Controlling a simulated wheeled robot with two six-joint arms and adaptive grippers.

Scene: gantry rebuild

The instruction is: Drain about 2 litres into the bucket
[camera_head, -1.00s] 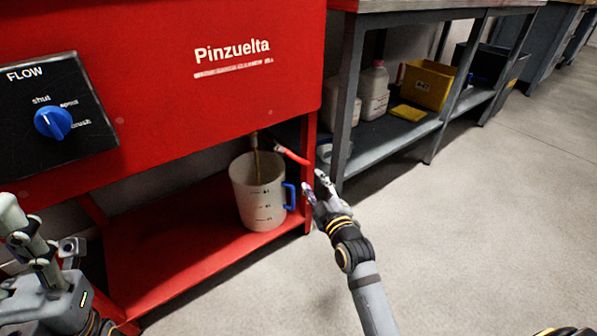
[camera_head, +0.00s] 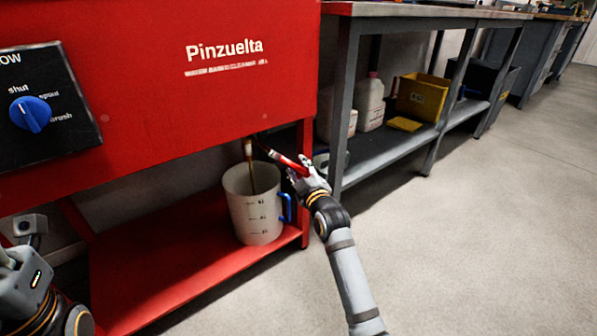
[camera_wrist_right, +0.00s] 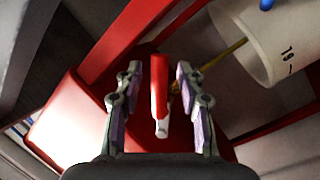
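A white bucket (camera_head: 257,214) with level marks and a blue handle (camera_head: 286,207) stands upright on the red lower shelf. A thin brown stream (camera_head: 251,172) falls into it from an outlet under the red cabinet; the liquid level inside is not clear. A red lever (camera_head: 287,161) sticks out beside the outlet. My right gripper (camera_head: 301,172) is at the lever's outer end. In the right wrist view, its open fingers (camera_wrist_right: 159,92) stand on either side of the lever (camera_wrist_right: 159,85), with gaps showing. My left gripper (camera_head: 12,268) is partly cut off at the lower left; its fingers are unclear.
The red cabinet (camera_head: 220,100) carries a blue flow knob (camera_head: 30,114). To the right, a grey bench (camera_head: 345,110) holds a white jug (camera_head: 370,104) and a yellow bin (camera_head: 421,97) on its lower shelf. The floor (camera_head: 480,230) on the right is clear.

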